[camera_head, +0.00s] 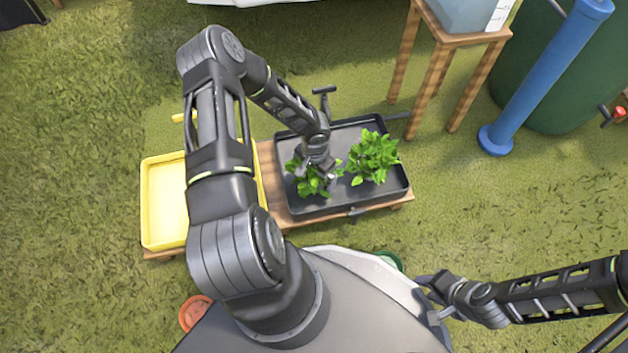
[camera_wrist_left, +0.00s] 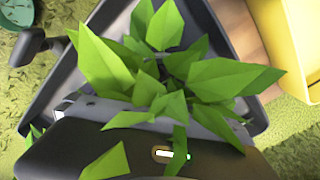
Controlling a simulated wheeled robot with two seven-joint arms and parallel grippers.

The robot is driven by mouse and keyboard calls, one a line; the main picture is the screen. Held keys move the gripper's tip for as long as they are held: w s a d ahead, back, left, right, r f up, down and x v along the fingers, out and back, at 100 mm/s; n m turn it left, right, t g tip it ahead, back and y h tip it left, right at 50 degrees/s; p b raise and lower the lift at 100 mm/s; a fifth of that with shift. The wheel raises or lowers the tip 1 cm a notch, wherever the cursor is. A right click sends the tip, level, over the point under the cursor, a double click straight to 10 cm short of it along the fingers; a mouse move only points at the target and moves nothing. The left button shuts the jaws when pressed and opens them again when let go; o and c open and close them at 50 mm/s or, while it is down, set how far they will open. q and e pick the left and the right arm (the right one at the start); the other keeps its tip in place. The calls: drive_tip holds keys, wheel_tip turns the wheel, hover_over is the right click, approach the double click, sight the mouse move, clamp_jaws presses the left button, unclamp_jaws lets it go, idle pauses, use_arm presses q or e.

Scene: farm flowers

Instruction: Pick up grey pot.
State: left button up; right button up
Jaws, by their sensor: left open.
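Two leafy green plants stand in a dark grey tray (camera_head: 345,128) on a low wooden table: a left plant (camera_head: 312,188) and a right plant (camera_head: 374,156). No grey pot shows clearly; leaves and my left gripper cover the bases of the plants. My left gripper (camera_head: 320,176) is open, pointing down at the left plant, among its leaves. In the left wrist view, the leaves (camera_wrist_left: 205,80) spread over the gripper and hide its fingertips. My right gripper (camera_head: 430,298) is open and empty, apart from the table, at the lower right.
A yellow tray (camera_head: 160,205) sits at the table's left end. An orange pot (camera_head: 195,313) and a green round thing (camera_head: 388,260) lie low near my base. A wooden stand (camera_head: 438,75), blue post (camera_head: 540,80) and green barrel (camera_head: 570,95) are at upper right. Grass is free at left.

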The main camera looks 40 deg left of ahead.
use_arm(q)
drive_tip(key=shift+c, duration=0.2)
idle(0.4)
drive_tip(key=c, duration=1.7)
